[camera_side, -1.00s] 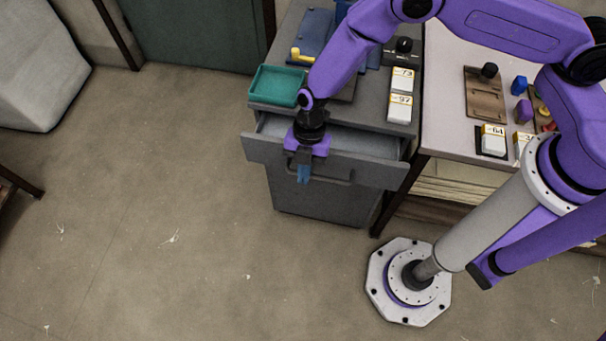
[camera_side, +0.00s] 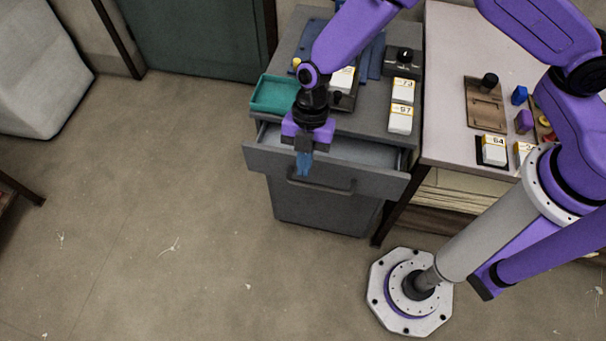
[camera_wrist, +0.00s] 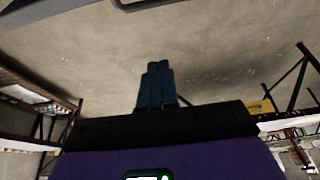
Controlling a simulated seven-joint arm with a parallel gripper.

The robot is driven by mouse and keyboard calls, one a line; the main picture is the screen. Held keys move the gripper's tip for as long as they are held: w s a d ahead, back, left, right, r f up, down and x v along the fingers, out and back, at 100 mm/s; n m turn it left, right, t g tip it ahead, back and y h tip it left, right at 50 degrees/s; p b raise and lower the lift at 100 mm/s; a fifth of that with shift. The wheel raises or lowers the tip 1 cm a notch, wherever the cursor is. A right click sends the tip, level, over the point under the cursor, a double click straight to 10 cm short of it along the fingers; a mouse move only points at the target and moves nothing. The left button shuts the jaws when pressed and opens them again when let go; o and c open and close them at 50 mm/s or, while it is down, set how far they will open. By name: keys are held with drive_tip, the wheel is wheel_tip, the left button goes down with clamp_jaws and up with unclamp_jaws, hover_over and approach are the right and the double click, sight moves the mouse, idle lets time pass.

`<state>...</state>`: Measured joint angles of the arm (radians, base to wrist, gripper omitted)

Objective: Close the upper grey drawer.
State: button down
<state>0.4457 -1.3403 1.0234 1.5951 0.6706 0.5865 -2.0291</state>
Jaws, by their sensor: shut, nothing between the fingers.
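The upper grey drawer (camera_side: 375,184) of the grey cabinet stands open in the side view, with its pale inside showing behind the front panel. A dark bar handle (camera_side: 322,187) is on that panel. My gripper (camera_side: 303,164) is shut and empty. In the side view its blue fingers overlap the left part of the drawer front, just above the handle; I cannot tell whether they touch it. In the wrist view the fingers (camera_wrist: 156,84) are together with floor behind them. A grey panel edge with a handle (camera_wrist: 140,3) shows at the top there.
The cabinet top holds a teal tray (camera_side: 270,95), white numbered boxes (camera_side: 401,118) and a dark block with a knob (camera_side: 404,60). A light table (camera_side: 445,90) with several items stands to the right. The floor (camera_side: 150,230) in front is clear.

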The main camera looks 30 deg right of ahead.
drive_tip(key=s+d+f+n+t+h, duration=0.35)
drive_tip(key=s+n+h, duration=0.5)
drive_tip(key=n, duration=0.35)
drive_tip(key=w+f+n+t, duration=0.2)
drive_tip(key=w+d+f+n+t, duration=0.1)
drive_tip(key=w+f+n+t, duration=0.1)
drive_tip(key=w+d+f+n+t+h, duration=0.1)
drive_tip(key=w+f+n+t, duration=0.1)
drive_tip(key=f, duration=0.1)
drive_tip(key=shift+w+d, duration=0.15)
drive_tip(key=shift+d, duration=0.05)
